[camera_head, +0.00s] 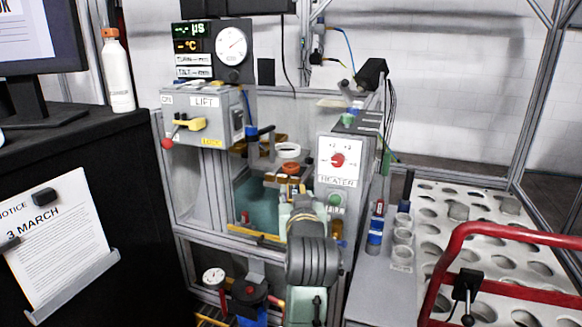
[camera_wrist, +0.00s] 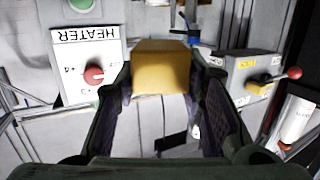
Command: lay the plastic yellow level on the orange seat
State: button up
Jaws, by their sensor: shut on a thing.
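The yellow level (camera_wrist: 161,68) shows in the wrist view as a plain yellow block between the fingertips. My gripper (camera_wrist: 163,78) is shut on it, with a finger on each side. In the head view my arm covers the fingertips, and I cannot make out the held level there. An orange, ring-like part (camera_head: 290,168), which may be the orange seat, shows in the head view below a white ring (camera_head: 288,150), just beyond my wrist. I cannot tell the gap between the level and this part.
The heater box (camera_head: 339,160) with a red knob stands close right of my arm. The lift box (camera_head: 203,115) with a yellow-handled lever is at the left. A teal basin (camera_head: 262,204) lies between them. A perforated white table (camera_head: 470,215) and red rail (camera_head: 432,290) are at the right.

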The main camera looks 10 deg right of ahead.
aim_at(291, 166)
jog(key=i+l, duration=0.15)
jog(key=i, duration=0.35)
jog(key=i+l, duration=0.15)
jog(key=i, duration=0.35)
jog(key=i+l, duration=0.15)
jog(key=i, duration=0.35)
